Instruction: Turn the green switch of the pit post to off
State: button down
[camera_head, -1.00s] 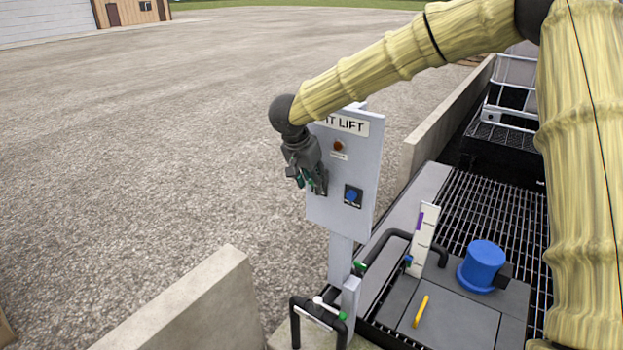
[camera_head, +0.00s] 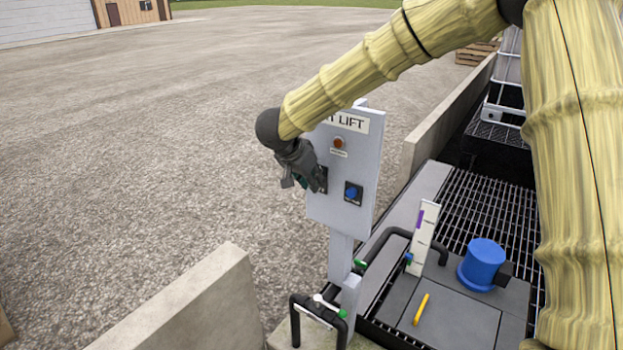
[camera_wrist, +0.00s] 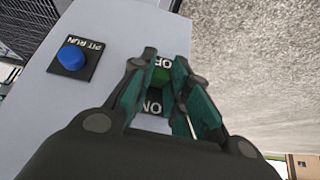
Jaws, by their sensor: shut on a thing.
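The pit post (camera_head: 345,175) is a grey panel headed with a partly hidden "LIFT" sign. My gripper (camera_head: 316,180) is at the left side of its face, and it hides the green switch in the head view. In the wrist view, the green switch (camera_wrist: 161,75) shows between the green-padded fingertips of my gripper (camera_wrist: 162,80). The fingers are shut on it. Its plate reads "OFF" at the top of the picture and "ON" below, both upside down and partly covered.
A blue knob (camera_head: 352,193) marked "PIT RUN" is right of the switch; a round red-brown lamp (camera_head: 338,143) is above. Black pipes (camera_head: 385,240) and a blue motor (camera_head: 482,264) stand near the post's foot. A concrete wall (camera_head: 185,310) is at the lower left. Open gravel lies beyond.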

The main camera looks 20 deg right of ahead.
jog(key=shift+s+a+f+t+h+b, duration=0.1)
jog(key=shift+f+t+h+b, duration=0.4)
jog(key=shift+t+h+b, duration=0.45)
jog(key=shift+s+a+f+t+h+b, duration=0.1)
jog(key=shift+f+t+h+b, duration=0.6)
jog(key=shift+h, duration=0.4)
jog(key=shift+f+t+h+b, duration=0.35)
jog(key=shift+t+h+b, duration=0.4)
jog(key=shift+h+b, duration=0.3)
jog(key=c, duration=1.4)
grip_release()
jog(key=shift+d, duration=0.1)
jog(key=shift+o, duration=0.2)
jog(key=v, duration=1.2)
